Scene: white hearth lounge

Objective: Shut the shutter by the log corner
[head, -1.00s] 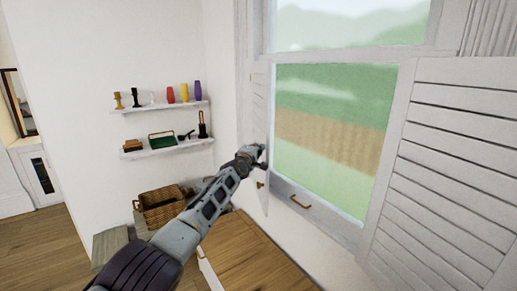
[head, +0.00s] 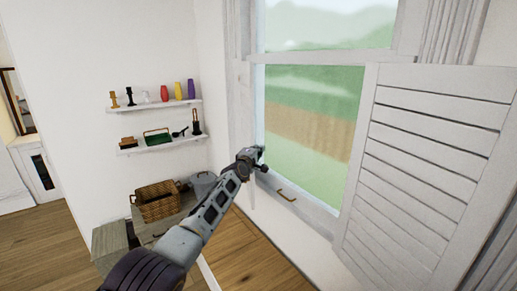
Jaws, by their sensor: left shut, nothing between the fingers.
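The left shutter (head: 243,100) is a narrow white strip at the window's left side, seen almost edge-on. Its lower end shows below my left gripper (head: 259,157), which is shut and empty. The gripper is in front of the shutter's lower part and overlaps it; I cannot tell whether they touch. The shutter's small brass knob is not visible now. The right shutter (head: 425,170) is a large white louvred panel, swung out from the window's right side. The window (head: 310,125) between them is largely uncovered. My right gripper is out of view.
A brass handle (head: 286,196) sits on the window's lower rail. At left, a wicker basket (head: 158,204) and a grey bucket (head: 203,184) stand below two wall shelves (head: 160,142) with small items. Wooden floor (head: 250,255) is bare below the window.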

